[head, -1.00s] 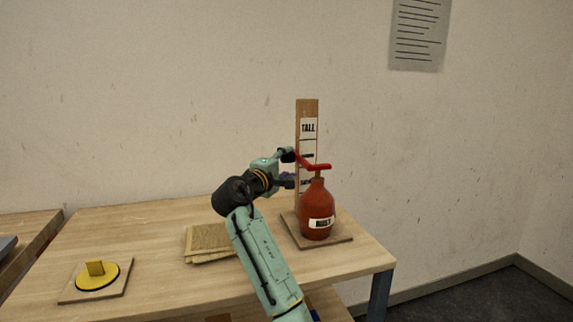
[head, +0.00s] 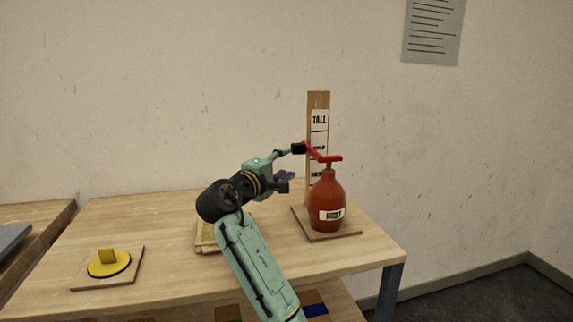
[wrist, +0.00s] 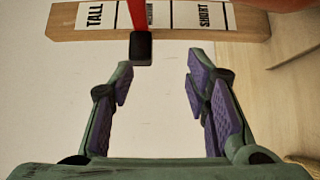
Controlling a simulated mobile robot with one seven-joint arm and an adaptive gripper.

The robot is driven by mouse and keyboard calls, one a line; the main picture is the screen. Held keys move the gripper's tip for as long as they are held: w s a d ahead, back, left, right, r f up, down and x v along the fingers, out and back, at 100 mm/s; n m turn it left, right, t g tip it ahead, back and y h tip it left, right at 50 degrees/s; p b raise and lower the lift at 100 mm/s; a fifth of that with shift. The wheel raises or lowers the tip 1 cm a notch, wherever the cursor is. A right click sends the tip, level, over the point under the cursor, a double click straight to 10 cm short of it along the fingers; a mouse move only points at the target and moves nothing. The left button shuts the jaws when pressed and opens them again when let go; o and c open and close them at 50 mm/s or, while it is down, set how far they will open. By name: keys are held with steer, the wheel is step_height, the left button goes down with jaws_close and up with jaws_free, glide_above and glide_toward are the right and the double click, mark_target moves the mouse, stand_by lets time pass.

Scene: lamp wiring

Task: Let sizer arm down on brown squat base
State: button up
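The sizer arm (head: 322,155) is a red lever with a black end grip (head: 298,148). Its red end lies over the thin stem on top of the reddish-brown squat base (head: 327,205), and looks to touch it. The base stands upright on a square board. In the wrist view the black grip (wrist: 141,48) lies just beyond my fingertips, toward the left finger. My gripper (wrist: 160,75) is open with nothing between its purple pads. In the head view my gripper (head: 287,164) is left of the grip and apart from it.
A wooden post (head: 318,105) marked TALL to SHORT rises behind the base. A yellow disc with a block (head: 108,264) sits on a board at the left. Folded cloth (head: 205,236) lies partly behind my arm. The table's middle left is clear.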

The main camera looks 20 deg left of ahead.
steer(key=shift+s+a+r, duration=0.1)
steer(key=shift+s+a, duration=0.15)
steer(key=shift+s, duration=1)
steer(key=shift+s+a, duration=0.2)
steer(key=shift+s, duration=1.05)
steer(key=s+a, duration=0.2)
steer(key=s, duration=0.9)
steer(key=shift+s, duration=0.4)
steer(key=shift+a, duration=0.1)
